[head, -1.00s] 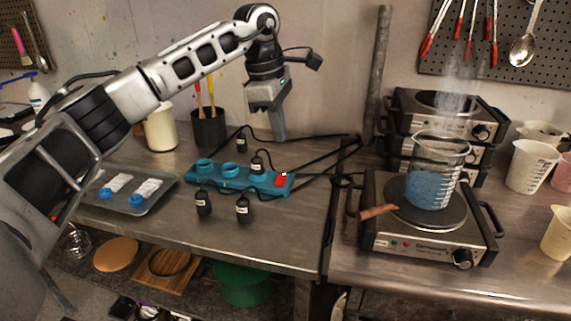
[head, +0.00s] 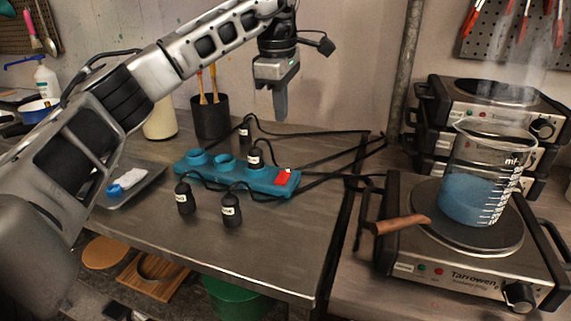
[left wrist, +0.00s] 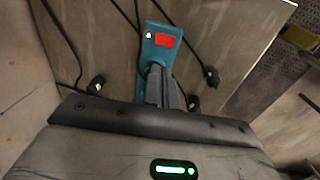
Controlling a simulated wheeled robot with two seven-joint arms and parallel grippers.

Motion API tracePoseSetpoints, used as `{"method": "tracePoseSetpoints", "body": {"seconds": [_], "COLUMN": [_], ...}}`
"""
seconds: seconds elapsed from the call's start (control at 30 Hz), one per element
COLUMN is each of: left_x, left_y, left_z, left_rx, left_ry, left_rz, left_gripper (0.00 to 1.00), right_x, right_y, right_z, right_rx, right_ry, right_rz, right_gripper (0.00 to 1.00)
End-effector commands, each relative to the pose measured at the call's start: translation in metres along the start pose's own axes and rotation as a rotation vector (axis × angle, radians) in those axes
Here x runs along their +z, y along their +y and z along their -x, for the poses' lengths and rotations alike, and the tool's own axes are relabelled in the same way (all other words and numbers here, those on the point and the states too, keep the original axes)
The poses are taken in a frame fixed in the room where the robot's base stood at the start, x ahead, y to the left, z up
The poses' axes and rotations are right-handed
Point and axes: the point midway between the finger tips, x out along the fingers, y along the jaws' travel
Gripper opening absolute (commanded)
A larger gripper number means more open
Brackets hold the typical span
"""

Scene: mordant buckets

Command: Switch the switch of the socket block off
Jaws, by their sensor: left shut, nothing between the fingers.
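The teal socket block (head: 230,178) lies on the steel table, with its red switch (head: 284,177) at the right end. One black plug stands in it and some sockets are empty. My left gripper (head: 281,112) is shut and empty, pointing down above and behind the block's right end, apart from it. In the left wrist view the socket block (left wrist: 158,40) and red switch (left wrist: 165,41) show just beyond the shut fingers (left wrist: 160,80). The fingers hide the rest of the block. The right gripper is not in view.
Several labelled black plugs (head: 231,209) lie around the block, with black cables (head: 320,150) running to the right. A hot plate (head: 430,257) bears a beaker of blue liquid (head: 474,198). A dark cup with brushes (head: 210,118) stands behind the block.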

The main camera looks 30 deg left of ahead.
Motion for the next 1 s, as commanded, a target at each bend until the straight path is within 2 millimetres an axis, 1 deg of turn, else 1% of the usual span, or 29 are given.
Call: {"method": "tracePoseSetpoints", "body": {"seconds": [0.13, 0.27, 0.5, 0.7, 0.83, 1.0], "left_x": [0.000, 0.000, 0.000, 0.000, 0.000, 0.000], "left_y": [0.000, -0.001, -0.001, -0.001, -0.001, -0.001], "left_z": [-0.006, -0.024, -0.075, -0.113, -0.129, -0.140], "left_rx": [-0.001, -0.004, -0.004, -0.004, -0.002, -0.001], "left_ry": [0.001, 0.001, 0.002, 0.001, 0.000, 0.000], "left_rz": [0.000, 0.000, 0.000, 0.000, 0.000, 0.000], "left_gripper": [0.00, 0.00, 0.00, 0.00, 0.00, 0.00], "right_x": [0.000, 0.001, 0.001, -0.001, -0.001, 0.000], "right_y": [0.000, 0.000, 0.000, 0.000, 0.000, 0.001], "right_z": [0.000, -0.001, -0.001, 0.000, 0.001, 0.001], "right_rx": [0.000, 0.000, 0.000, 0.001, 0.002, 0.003], "right_ry": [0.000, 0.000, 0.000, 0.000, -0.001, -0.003], "right_rz": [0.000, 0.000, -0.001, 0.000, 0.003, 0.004], "right_gripper": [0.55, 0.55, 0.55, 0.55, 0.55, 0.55]}}
